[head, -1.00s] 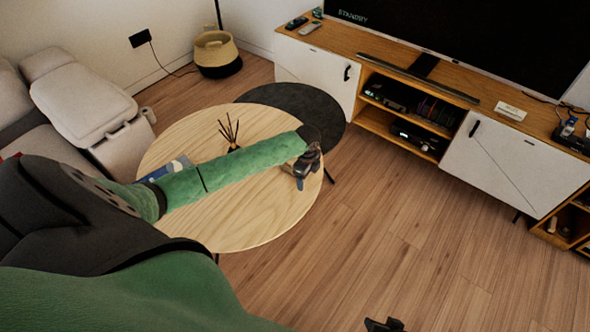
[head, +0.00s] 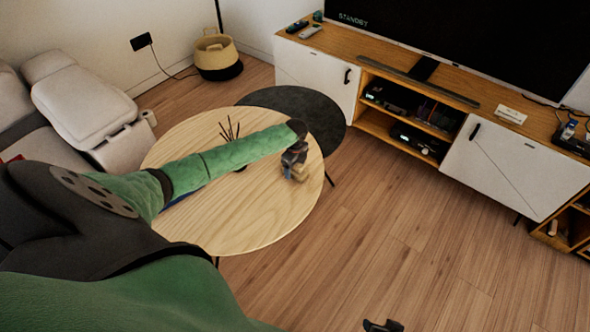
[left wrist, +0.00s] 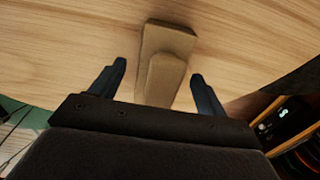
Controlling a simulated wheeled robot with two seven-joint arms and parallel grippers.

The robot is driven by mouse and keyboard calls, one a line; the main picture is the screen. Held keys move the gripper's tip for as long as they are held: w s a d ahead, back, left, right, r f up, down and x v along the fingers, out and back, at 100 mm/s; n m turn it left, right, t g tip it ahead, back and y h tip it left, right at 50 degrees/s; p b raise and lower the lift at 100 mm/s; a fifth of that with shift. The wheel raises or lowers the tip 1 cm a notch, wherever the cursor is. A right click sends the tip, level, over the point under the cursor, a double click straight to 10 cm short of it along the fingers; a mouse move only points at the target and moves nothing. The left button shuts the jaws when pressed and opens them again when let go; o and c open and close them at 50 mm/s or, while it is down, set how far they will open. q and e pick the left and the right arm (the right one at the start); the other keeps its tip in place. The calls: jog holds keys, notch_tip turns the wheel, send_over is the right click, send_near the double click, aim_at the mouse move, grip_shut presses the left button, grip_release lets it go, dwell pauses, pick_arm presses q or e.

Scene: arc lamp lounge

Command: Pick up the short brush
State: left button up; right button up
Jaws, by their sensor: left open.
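The short brush (left wrist: 165,65) is a tan, wooden-looking block with a narrower raised part, lying on the round wooden table (head: 250,215). In the left wrist view it sits between the two dark fingers of my left gripper (left wrist: 158,70), with a gap on each side. That gripper is open. In the head view my left gripper (head: 294,160) is over the table's right side, with the tan brush (head: 299,174) just below it, partly hidden. A small dark part at the bottom edge looks like my right gripper (head: 383,326), mostly out of frame.
A dark round table (head: 320,108) adjoins behind. A reed diffuser (head: 229,130) stands on the wooden table, partly behind my left arm. A low TV cabinet (head: 500,165) is at the right, a grey sofa (head: 85,105) at the left. Floor between table and cabinet is clear.

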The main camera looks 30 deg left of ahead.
pick_arm(q)
jog(key=shift+f, duration=0.6)
jog(key=c, duration=1.1)
pick_arm(e)
jog(key=shift+w+r, duration=0.1)
pick_arm(q)
jog(key=shift+r, duration=0.35)
jog(key=r, duration=0.4)
jog(key=shift+s+d, duration=0.25)
jog(key=shift+d, duration=0.15)
jog(key=shift+s+d+r+b, duration=0.15)
jog(key=shift+s+d+r, duration=0.9)
jog(key=shift+d, duration=0.45)
jog(key=shift+s+d+r+b, duration=0.15)
jog(key=shift+s+d+r, duration=0.85)
jog(key=shift+d, duration=0.5)
jog(key=shift+s+d+r+b, duration=0.15)
jog(key=shift+s+d+r, duration=0.85)
jog(key=shift+d, duration=0.5)
pick_arm(e)
jog(key=shift+w+a+f, duration=0.1)
jog(key=shift+w+f, duration=0.05)
jog(key=shift+f, duration=0.9)
jog(key=shift+w+a+f, duration=0.1)
jog(key=shift+w+f, duration=0.05)
jog(key=shift+f, duration=0.85)
